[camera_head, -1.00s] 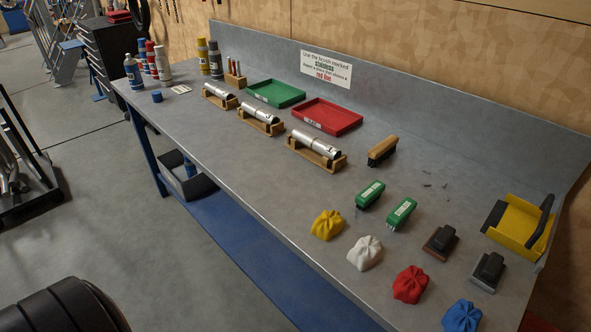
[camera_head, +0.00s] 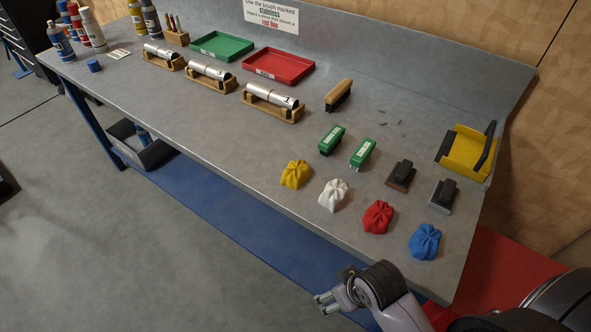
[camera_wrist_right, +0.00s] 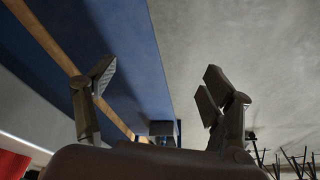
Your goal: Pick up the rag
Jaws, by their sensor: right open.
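Several crumpled rags lie in a row along the front edge of the grey workbench (camera_head: 230,140). They are a yellow rag (camera_head: 296,174), a white rag (camera_head: 333,195), a red rag (camera_head: 378,217) and a blue rag (camera_head: 425,241). My right gripper (camera_head: 326,301) is in front of the bench, off its edge, below the red and blue rags. It is open and empty; its spread fingers show in the right wrist view (camera_wrist_right: 155,92), with no rag between them. My left gripper is not in view.
Behind the rags stand two green-handled brushes (camera_head: 332,140), dark-handled blocks (camera_head: 400,175) and a wooden brush (camera_head: 338,94). A yellow holder (camera_head: 464,151) is at the right end. Metal tubes on wooden cradles (camera_head: 270,102), a red tray (camera_head: 279,66) and a green tray (camera_head: 222,46) sit farther left.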

